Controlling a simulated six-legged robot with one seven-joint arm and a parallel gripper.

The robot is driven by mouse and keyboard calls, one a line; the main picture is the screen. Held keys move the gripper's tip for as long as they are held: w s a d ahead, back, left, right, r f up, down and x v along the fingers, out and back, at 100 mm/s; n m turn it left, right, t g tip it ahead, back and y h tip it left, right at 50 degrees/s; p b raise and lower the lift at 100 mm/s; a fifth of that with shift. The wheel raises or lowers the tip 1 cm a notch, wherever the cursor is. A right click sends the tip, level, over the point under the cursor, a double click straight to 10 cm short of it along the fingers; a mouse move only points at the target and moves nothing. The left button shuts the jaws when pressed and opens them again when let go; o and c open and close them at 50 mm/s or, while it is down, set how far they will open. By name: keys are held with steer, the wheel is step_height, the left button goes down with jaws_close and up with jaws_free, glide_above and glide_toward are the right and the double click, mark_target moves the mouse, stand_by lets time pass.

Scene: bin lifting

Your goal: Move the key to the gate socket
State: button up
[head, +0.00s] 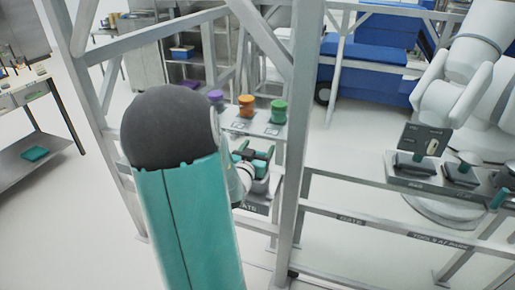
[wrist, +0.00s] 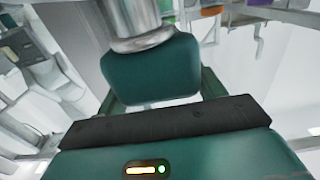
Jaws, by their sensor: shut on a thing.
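My gripper (head: 255,160) is low in the frame opening, just above a small shelf with a label on its front rail. In the wrist view my gripper (wrist: 160,92) is shut on a teal block with a metal cylinder, which looks like the key (wrist: 150,72). The cylinder points away from the gripper, to the top of the picture. In the head view the key is small and partly hidden by my arm. I cannot tell whether it touches the shelf. No gate socket can be made out for sure; a dark upright panel (head: 425,139) with a pale slot stands at right.
Purple (head: 216,96), orange (head: 246,105) and green (head: 278,110) pieces stand on a shelf behind my gripper. A grey upright post (head: 297,130) stands just right of it. A bench (head: 440,190) with dark fixtures lies at right, before a white robot arm (head: 465,75).

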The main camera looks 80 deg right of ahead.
steer(key=shift+f, duration=1)
stand_by(0.5)
steer(key=o, duration=1.6)
steer(key=shift+o, duration=0.2)
steer(key=shift+r, duration=0.1)
step_height(320, 180, up, 9)
stand_by(0.7)
